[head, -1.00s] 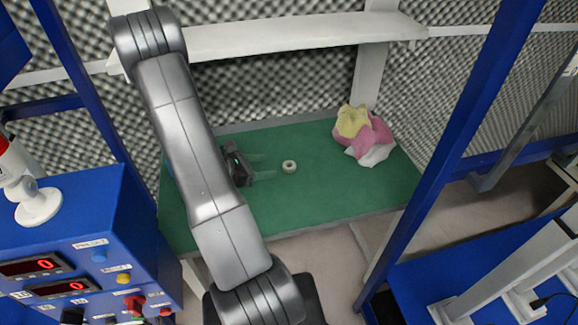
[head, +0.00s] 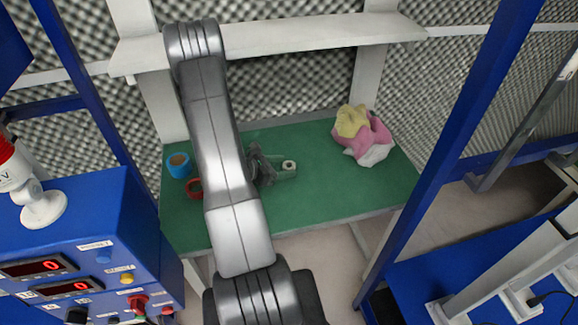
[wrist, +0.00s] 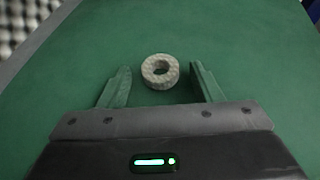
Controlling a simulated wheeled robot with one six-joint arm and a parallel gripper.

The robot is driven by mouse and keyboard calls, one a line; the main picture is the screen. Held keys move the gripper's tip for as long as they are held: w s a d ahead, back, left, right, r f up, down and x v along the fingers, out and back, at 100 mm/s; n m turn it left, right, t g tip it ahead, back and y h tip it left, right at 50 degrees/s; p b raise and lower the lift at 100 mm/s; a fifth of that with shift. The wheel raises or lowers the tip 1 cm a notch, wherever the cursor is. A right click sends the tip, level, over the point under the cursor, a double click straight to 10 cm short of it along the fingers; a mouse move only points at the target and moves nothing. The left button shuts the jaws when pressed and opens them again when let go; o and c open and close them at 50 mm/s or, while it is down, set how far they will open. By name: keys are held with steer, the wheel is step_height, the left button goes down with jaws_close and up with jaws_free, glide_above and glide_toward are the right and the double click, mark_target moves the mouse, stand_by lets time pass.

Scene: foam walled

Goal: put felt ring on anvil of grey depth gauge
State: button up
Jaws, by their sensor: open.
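The felt ring (head: 289,165) is a small off-white ring lying flat on the green table top. In the wrist view the felt ring (wrist: 160,71) lies just ahead of and between the fingertips, apart from both. My gripper (head: 284,170) is low over the table, its fingers reaching toward the ring from the left. In the wrist view my gripper (wrist: 160,76) is open, with nothing held. I see no grey depth gauge in either view; my arm covers part of the table.
A blue roll (head: 178,166) and a red ring (head: 195,188) lie at the table's left, the red one partly behind my arm. A pile of yellow, pink and white cloth (head: 362,136) sits at the back right. The green table (head: 330,195) is clear at front right.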

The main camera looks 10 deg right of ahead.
steer(key=shift+c, duration=0.5)
steer(key=c, duration=1)
steer(key=shift+c, duration=0.2)
steer(key=shift+r, duration=0.15)
